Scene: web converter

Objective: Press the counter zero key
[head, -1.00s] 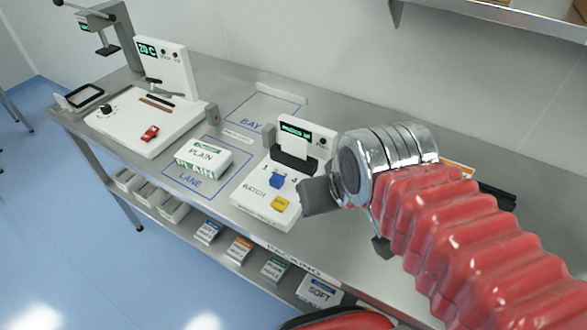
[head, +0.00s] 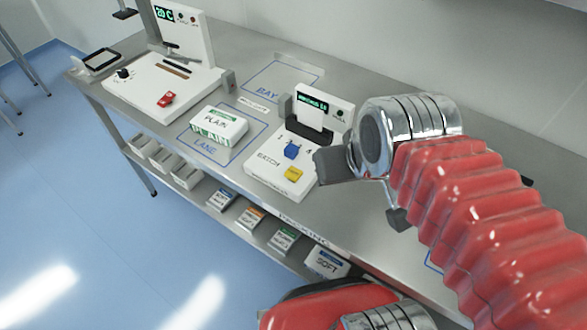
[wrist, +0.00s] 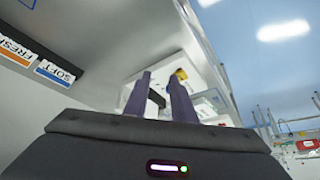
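The white batch counter (head: 265,170) stands on the steel bench, with a lit green display (head: 312,102), a blue knob (head: 291,151) and a yellow key (head: 293,174) near its front. The key's lettering is too small to read. My gripper (head: 333,167) shows in the head view as a dark block just right of the yellow key, apart from it; its fingertips are not clear there. In the wrist view my gripper (wrist: 158,78) has two dark fingers with a gap between them and nothing held. The yellow key (wrist: 181,74) shows there beyond the right finger.
A white PLAIN pack (head: 218,125) sits in the LANE outline left of the counter. The BAY outline (head: 280,82) behind it is empty. A white machine with a red switch (head: 167,99) stands at left. Several small boxes and bins are on the lower shelf.

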